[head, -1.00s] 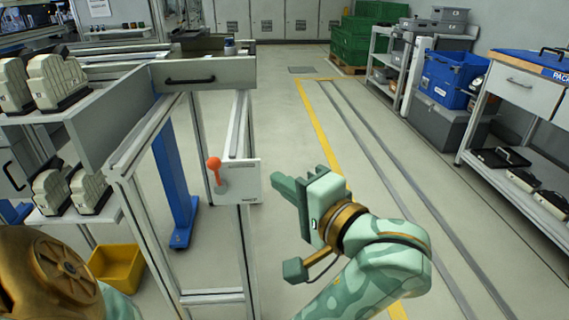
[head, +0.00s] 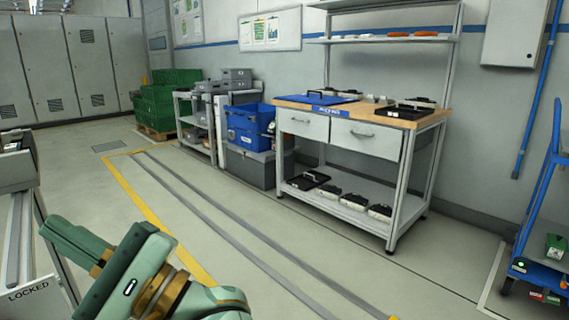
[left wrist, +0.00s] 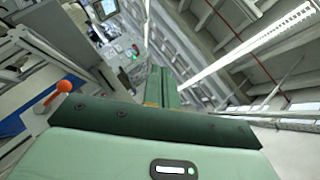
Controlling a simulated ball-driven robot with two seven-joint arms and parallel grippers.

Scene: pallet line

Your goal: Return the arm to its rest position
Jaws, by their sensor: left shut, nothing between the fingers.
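My left gripper (head: 75,243) shows at the lower left of the head view, green with a gold wrist ring. Its fingers are together with nothing between them, and it points left, in the air near the frame marked LOCKED (head: 28,291). In the left wrist view the shut fingers (left wrist: 162,88) stand up in the middle. An orange-knobbed lever (left wrist: 63,88) is at the left of that view, apart from the fingers. My right gripper is in neither view.
A packing bench (head: 365,117) with drawers and a lower shelf stands right of centre. Blue crate (head: 247,126), grey shelving (head: 205,130) and green crates (head: 170,103) stand behind. A blue cart (head: 545,245) is at the right edge. The floor between is clear.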

